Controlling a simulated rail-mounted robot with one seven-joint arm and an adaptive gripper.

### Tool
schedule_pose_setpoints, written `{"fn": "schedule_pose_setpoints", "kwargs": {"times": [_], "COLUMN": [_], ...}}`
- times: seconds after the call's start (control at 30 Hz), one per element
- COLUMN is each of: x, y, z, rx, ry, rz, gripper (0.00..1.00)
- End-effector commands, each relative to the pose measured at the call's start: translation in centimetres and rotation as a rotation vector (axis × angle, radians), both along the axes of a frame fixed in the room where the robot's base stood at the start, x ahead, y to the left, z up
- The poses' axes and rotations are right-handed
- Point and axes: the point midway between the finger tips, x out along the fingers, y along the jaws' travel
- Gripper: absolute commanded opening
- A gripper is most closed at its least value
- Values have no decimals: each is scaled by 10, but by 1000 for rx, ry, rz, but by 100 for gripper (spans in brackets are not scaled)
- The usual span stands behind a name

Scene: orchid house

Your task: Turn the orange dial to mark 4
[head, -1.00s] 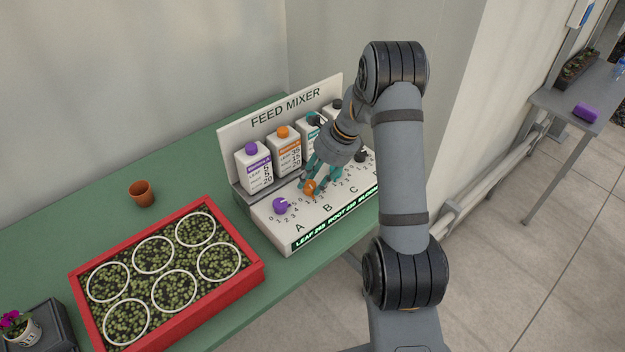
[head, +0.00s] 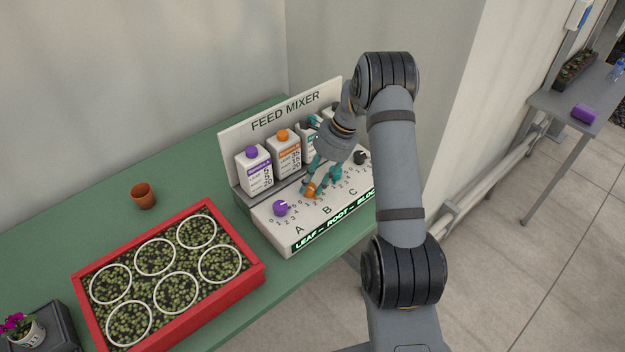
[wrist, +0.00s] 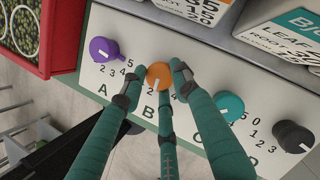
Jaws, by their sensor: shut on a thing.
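The orange dial (wrist: 158,74) sits above letter B on the white sloping panel of the feed mixer (head: 265,215). It also shows small in the head view (head: 309,190), partly behind my fingers. My gripper (wrist: 157,82) has teal fingers closed around the dial, with tips at its left, right and front sides. A pale pointer line on the dial faces down in the wrist view, near the printed 2.
A purple dial (wrist: 104,50) is left of the orange one; a teal dial (wrist: 229,107) and a black dial (wrist: 293,137) are to its right. Bottles, including an orange-capped one (head: 285,155), stand behind. A red planting tray (head: 255,275) lies left of the mixer.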

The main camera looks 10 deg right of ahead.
Motion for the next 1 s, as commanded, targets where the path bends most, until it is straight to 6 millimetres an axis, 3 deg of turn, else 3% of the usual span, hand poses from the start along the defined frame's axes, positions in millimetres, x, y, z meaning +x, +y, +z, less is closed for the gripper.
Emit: {"fn": "schedule_pose_setpoints", "kwargs": {"times": [0.6, 1.0], "x": [6, 6], "y": [3, 4], "z": [2, 1], "rx": [2, 3], "ry": [-2, -1], "rz": [549, 729], "gripper": [4, 4]}}
